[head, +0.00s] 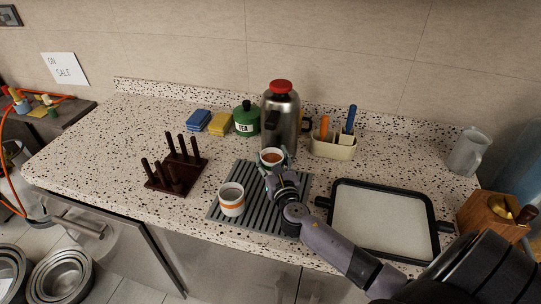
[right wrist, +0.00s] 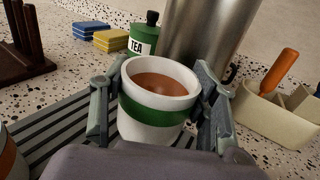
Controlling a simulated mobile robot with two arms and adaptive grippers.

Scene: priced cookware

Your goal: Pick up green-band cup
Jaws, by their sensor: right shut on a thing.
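The green-band cup (right wrist: 158,100) is white with a green stripe and holds a brown liquid. It stands upright between the fingers of my right gripper (right wrist: 160,110) in the right wrist view, one finger on each side. In the head view the cup (head: 271,157) is at the far end of the ribbed grey mat, and my right gripper (head: 274,166) is shut on it. Whether its base touches the mat is hidden by the gripper. My left gripper is not in view.
An orange-band cup (head: 231,199) stands on the ribbed mat (head: 219,215), nearer the front. A steel flask (head: 287,115) stands close behind the held cup. A green tea tin (head: 246,120), a utensil caddy (head: 333,146), a dark peg rack (head: 172,172) and a black-rimmed tray (head: 374,218) surround the mat.

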